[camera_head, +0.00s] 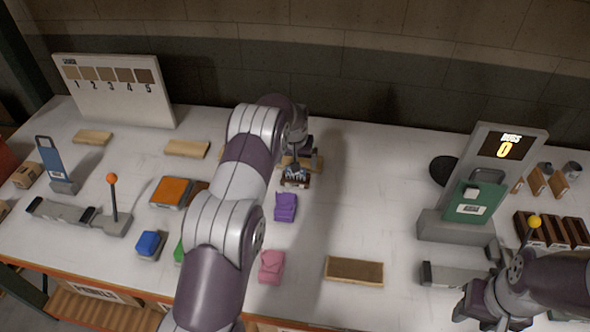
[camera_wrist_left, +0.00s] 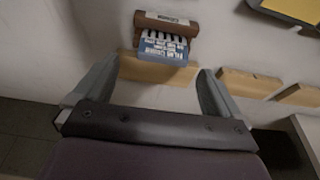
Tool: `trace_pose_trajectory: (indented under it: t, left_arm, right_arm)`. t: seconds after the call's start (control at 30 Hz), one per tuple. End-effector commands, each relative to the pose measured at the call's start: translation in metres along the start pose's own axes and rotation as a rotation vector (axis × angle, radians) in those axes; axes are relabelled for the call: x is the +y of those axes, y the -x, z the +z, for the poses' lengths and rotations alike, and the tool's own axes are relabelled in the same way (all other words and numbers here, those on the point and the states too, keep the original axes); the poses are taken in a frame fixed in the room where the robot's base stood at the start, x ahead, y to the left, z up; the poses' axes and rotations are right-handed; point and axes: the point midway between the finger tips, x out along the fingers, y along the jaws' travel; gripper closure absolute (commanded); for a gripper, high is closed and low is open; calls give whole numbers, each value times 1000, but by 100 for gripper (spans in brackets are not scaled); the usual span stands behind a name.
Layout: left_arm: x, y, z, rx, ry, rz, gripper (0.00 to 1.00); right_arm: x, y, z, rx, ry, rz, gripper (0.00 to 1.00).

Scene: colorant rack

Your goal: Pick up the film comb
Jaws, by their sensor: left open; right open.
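The film comb (camera_wrist_left: 165,50) is a light blue toothed piece with white lettering, at the top middle of the left wrist view. It sits against a brown holder (camera_wrist_left: 166,24). In the head view the comb (camera_head: 296,172) shows small, just below my left gripper (camera_head: 302,150). My left gripper (camera_wrist_left: 152,85) is open and empty in the wrist view, its fingers apart on either side of a tan wooden block, with the comb beyond the fingertips. My right gripper (camera_head: 487,312) is open at the lower right, far from the comb.
The tan block (camera_wrist_left: 158,70) lies right beside the comb. Purple (camera_head: 286,206) and pink (camera_head: 271,266) pieces lie in front. A numbered board (camera_head: 115,92) stands at the back left, and a grey display stand (camera_head: 453,225) at the right. The table between comb and stand is clear.

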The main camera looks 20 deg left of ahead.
Motion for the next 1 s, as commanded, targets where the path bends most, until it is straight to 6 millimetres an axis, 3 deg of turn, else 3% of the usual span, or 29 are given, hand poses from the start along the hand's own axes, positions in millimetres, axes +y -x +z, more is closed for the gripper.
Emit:
trace_pose_trajectory:
  t: [0.17,0.3,0.53,0.57,0.7,0.73,1.0]
  left_arm:
    - [-6,-25,4,-5,1,0,2]
    - [-5,-48,4,-1,0,0,2]
    - [-5,-52,4,1,0,0,2]
    - [-5,-52,4,1,0,0,9]
    - [-5,-52,4,0,0,0,54]
    - [-5,-52,4,0,0,0,62]
    - [-5,-51,4,1,0,0,63]
  right_arm:
    - [0,27,-3,0,0,0,57]
    - [0,28,-3,0,0,0,57]
    - [0,26,-3,0,0,0,57]
    - [0,26,-3,0,0,0,57]
    - [0,26,-3,0,0,0,57]
    - [0,26,-3,0,0,0,57]
    - [0,26,-3,0,0,0,57]
